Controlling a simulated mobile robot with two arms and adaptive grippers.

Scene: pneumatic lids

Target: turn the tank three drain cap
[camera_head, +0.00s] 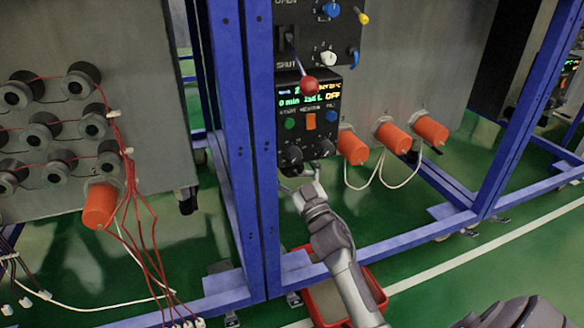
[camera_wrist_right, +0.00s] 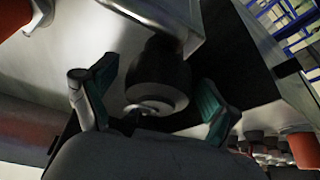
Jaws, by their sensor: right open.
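In the right wrist view a dark round cap (camera_wrist_right: 158,80) with a pale metal centre hangs under a grey metal part. My right gripper (camera_wrist_right: 155,98) is open, with one teal-padded finger on each side of the cap; I cannot tell whether either pad touches it. In the head view my right gripper (camera_head: 301,185) is just below the black control panel, and the cap there is not clearly seen. No tank number is readable, so I cannot tell from a label which tank this is. My left gripper is not in view.
The control panel (camera_head: 308,115) with a red-knobbed lever (camera_head: 310,85) is directly above. Blue frame posts (camera_head: 240,130) stand left of the gripper. Orange cylinders (camera_head: 352,147) with white cables are to the right. A red tray (camera_head: 378,290) lies on the green floor below.

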